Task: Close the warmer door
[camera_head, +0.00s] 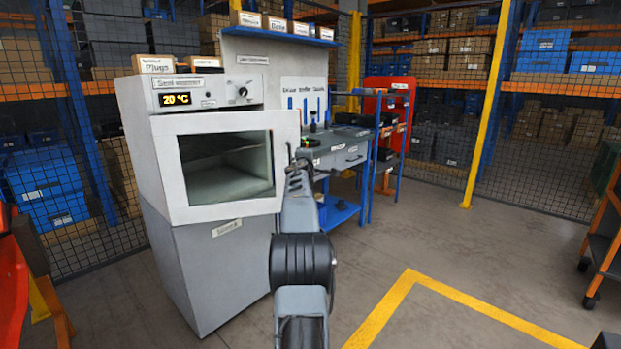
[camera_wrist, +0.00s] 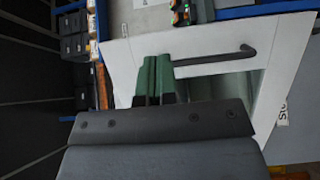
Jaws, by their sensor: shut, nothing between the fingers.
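The white warmer (camera_head: 205,83) stands at left on a grey cabinet, its display reading 20 °C. Its white door (camera_head: 165,188) has a large window (camera_head: 228,167). The door's right edge juts past the body and the cabinet below, so it looks partly open. My gripper (camera_head: 300,160) is at the door's right edge. In the wrist view its green fingertips (camera_wrist: 155,66) are together and empty, at one end of the dark bar handle (camera_wrist: 215,58) on the door (camera_wrist: 127,68). I cannot tell whether they touch it. My arm hides most of the handle in the head view.
A grey workbench (camera_head: 340,155) with a blue frame stands right behind the warmer, with a red rack (camera_head: 388,95) beyond. Mesh fencing and shelves line the back. A cart (camera_head: 600,240) is at far right. The floor with yellow marking (camera_head: 410,275) is clear.

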